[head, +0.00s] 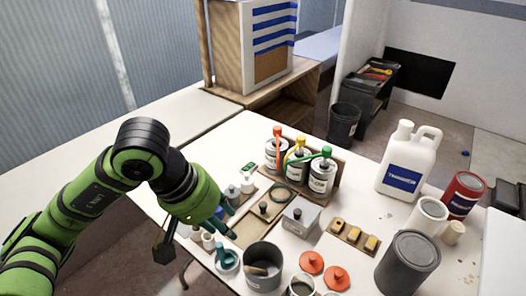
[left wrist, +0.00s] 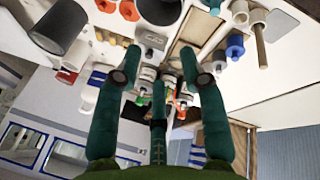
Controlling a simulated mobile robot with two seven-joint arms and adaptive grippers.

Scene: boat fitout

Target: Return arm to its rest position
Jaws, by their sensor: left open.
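My left arm (head: 100,193) comes in from the left in the head view, with a green and black body. My left gripper (head: 224,212) is over the near left part of the white table and points down and to the right. In the left wrist view its dark teal fingers (left wrist: 161,62) are spread apart with nothing between them, so it is open and empty. Small pots and wooden trays lie below and beyond the fingers; I cannot tell the exact gap to them. My right gripper is in neither view.
The white table (head: 222,148) is crowded: three pump cans (head: 297,167), a white jug (head: 407,165), a dark grey can (head: 407,263), a grey pot (head: 262,268) and red lids (head: 312,262). A dark bin (head: 343,122) stands behind. The table's far left part is clear.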

